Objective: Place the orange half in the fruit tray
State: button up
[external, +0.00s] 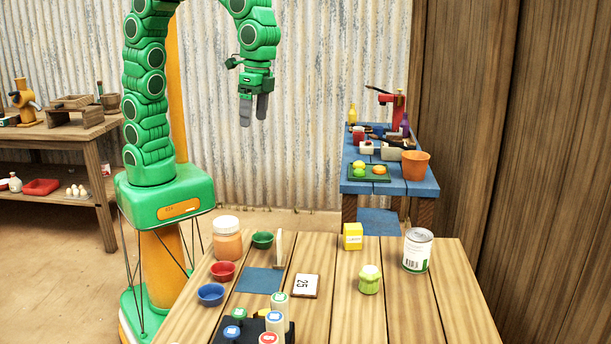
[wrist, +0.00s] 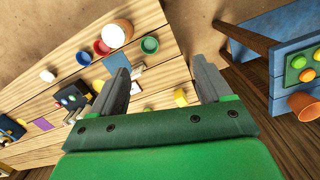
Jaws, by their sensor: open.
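My gripper (external: 253,108) hangs in the air above and behind the wooden table, open and empty, fingers pointing down. Its two grey fingers stand apart in the wrist view (wrist: 160,66). A dark green tray (external: 350,177) sits on the blue table at the back right and looks like the fruit tray. Small round pieces lie on it, yellow, green and an orange one (external: 379,169) that may be the orange half. The tray also shows at the right edge of the wrist view (wrist: 284,88), partly cut off. My gripper is well apart from it.
The wooden table (external: 325,320) holds bowls, a jar, a can (external: 417,250), a yellow box (external: 352,236) and a number card (external: 305,286). An orange bucket (external: 415,168) stands right of the green tray. A gap of floor separates the two tables.

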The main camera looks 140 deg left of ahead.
jog(key=s+d+f+m, duration=0.1)
jog(key=s+d+m, duration=0.1)
jog(key=s+d, duration=0.3)
jog(key=s+d+f+m, duration=0.2)
jog(key=s+d, duration=0.4)
jog(key=s, duration=0.6)
jog(key=s+d+f+m+g, duration=0.1)
jog(key=s+d+f+m, duration=0.1)
jog(key=s+d, duration=0.3)
jog(key=s, duration=0.3)
jog(key=shift+s+d+f+y, duration=0.2)
jog(key=shift+s+d+y, duration=0.1)
jog(key=shift+s+y, duration=0.1)
